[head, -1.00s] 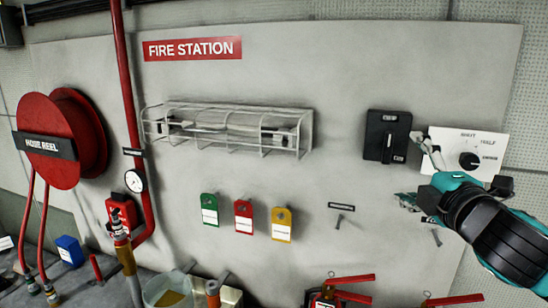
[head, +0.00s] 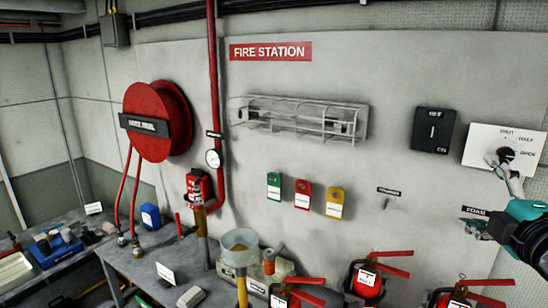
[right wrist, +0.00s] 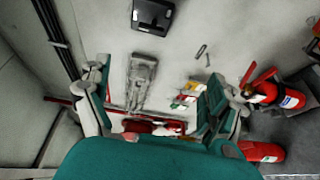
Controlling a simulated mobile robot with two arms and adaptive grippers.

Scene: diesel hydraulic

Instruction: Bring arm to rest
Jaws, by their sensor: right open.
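My right gripper (head: 484,194) is at the right edge of the head view, its teal and dark body partly cut off. Its fingers are spread and hold nothing. One light grey finger overlaps the black knob (head: 507,154) on the white SHUT/HALF/OPEN panel (head: 482,146); I cannot tell if they touch. The other finger is near the FOAM label. In the right wrist view the gripper (right wrist: 155,76) has its fingers wide apart with nothing between them. My left gripper is not in view.
The wall carries a black switch box (head: 433,130), a wire-caged lamp (head: 300,118), coloured tags (head: 304,194) and a red hose reel (head: 157,121). Red extinguishers (head: 367,281) stand below, near the arm. A bench (head: 150,262) with a clear tub (head: 240,247) is at lower left.

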